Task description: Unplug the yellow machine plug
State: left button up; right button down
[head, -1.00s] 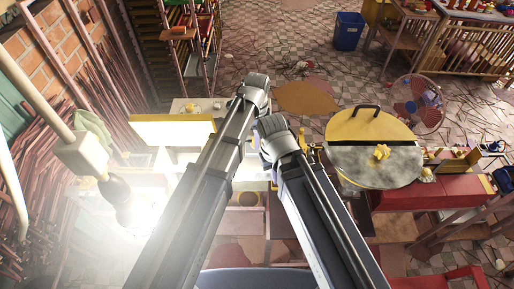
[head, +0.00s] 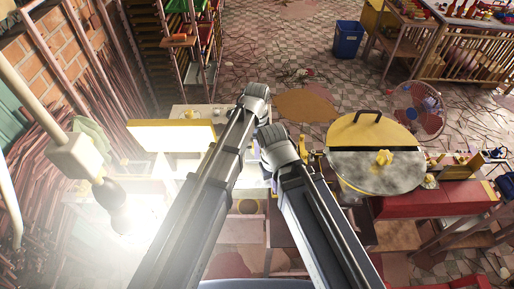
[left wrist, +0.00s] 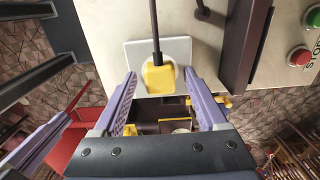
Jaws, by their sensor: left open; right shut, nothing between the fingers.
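In the left wrist view the yellow plug (left wrist: 158,80) sits at a pale wall plate on the cream machine panel, with a dark cord running up from it. My left gripper (left wrist: 161,73) is open, and its two purple fingers reach either side of the plug. A gap shows on each side; I cannot tell how deep the plug lies between the fingers. My right gripper (left wrist: 67,118) is at the left of that view, shut and empty, away from the plug. In the head view my arms hide the plug.
The panel has a green button (left wrist: 299,56) and a red button (left wrist: 313,17). In the head view a round yellow-rimmed machine (head: 375,170) stands right of my arms, a bright lamp glares at left, and a blue bin (head: 348,40) stands at the back.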

pick_arm(q)
jog(key=shift+c, duration=0.2)
grip_shut()
dwell(0.5)
jog(key=shift+r, duration=0.15)
jog(key=shift+r+p, duration=2.9)
jog(key=shift+p, duration=0.15)
